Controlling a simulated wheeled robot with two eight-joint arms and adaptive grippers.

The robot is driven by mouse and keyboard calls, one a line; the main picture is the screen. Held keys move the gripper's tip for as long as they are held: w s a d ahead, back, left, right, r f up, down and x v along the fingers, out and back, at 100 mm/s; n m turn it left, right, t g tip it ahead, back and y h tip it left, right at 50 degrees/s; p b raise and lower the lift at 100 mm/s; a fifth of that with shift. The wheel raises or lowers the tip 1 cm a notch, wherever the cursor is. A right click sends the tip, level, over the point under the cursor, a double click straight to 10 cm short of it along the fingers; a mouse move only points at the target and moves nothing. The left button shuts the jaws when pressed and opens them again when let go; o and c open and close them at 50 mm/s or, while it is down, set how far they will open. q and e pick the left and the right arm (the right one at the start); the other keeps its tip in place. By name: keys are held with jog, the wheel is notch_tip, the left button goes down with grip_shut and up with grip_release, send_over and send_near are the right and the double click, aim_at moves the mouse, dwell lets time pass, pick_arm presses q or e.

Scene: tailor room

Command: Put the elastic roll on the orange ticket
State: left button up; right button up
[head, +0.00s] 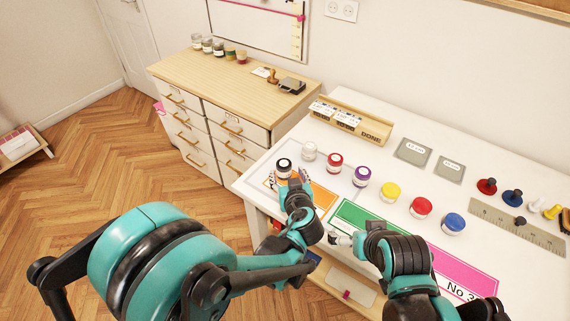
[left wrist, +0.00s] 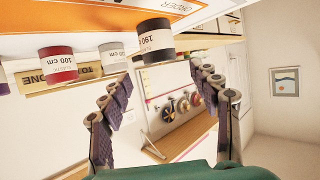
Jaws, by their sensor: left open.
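Several short rolls stand on the white table. The black-topped roll, labelled 190 (head: 284,167), is leftmost, at the far left corner of the orange ticket (head: 323,196); whether it rests fully on the ticket is unclear. My left gripper (head: 294,186) is open just in front of this roll. In the left wrist view, which is upside down, the black roll (left wrist: 153,42) shows between and beyond the open fingers (left wrist: 160,78), with nothing held. The ticket's orange border (left wrist: 110,20) shows at its base. My right gripper (head: 338,239) is low by the green ticket; its jaws are unclear.
White (head: 309,151), red (head: 335,162), purple (head: 362,176) and yellow (head: 390,192) rolls stand in a row to the right. A green ticket (head: 352,212) and a pink ticket (head: 465,275) lie nearer. A wooden DONE rack (head: 350,123) stands behind.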

pick_arm(q)
jog(key=a+v, duration=0.1)
jog(key=v, duration=0.3)
jog(key=s+a+r+g, duration=0.2)
jog(key=s+a+g, duration=0.35)
jog(key=a, duration=0.85)
jog(key=s+a+m+h, duration=0.1)
jog(key=s+a, duration=0.3)
jog(key=s, duration=0.8)
jog(key=shift+a+r+m+g+h+p, duration=0.25)
jog(key=shift+m+g+h+p, duration=0.15)
jog(key=shift+h, duration=0.2)
